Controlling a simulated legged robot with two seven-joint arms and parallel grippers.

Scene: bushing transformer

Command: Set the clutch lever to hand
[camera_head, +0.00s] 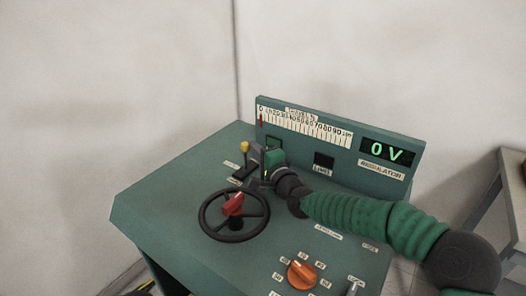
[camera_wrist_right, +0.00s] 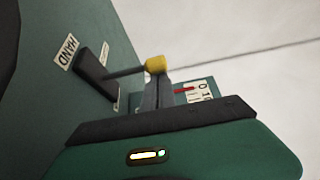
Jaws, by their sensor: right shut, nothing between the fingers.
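The clutch lever (camera_head: 244,149) is a thin rod with a yellow knob, standing from a dark slotted plate (camera_head: 244,172) on the green console. In the right wrist view the yellow knob (camera_wrist_right: 156,64) shows just beyond the fingertips, with its rod running left to the plate (camera_wrist_right: 95,77). A HAND label (camera_wrist_right: 66,53) lies by one end of that plate. My right gripper (camera_head: 257,158) is shut and empty, just right of the lever; its fingers (camera_wrist_right: 155,92) also show in the wrist view. I cannot tell whether they touch the knob. My left gripper is out of view.
A black handwheel (camera_head: 232,238) with a red knob (camera_head: 233,204) sits in front of the lever. An orange selector (camera_head: 301,274) is near the front. The upright panel behind carries a scale (camera_head: 305,127) and a display (camera_head: 387,150) reading 0 V. My right arm crosses the console's right side.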

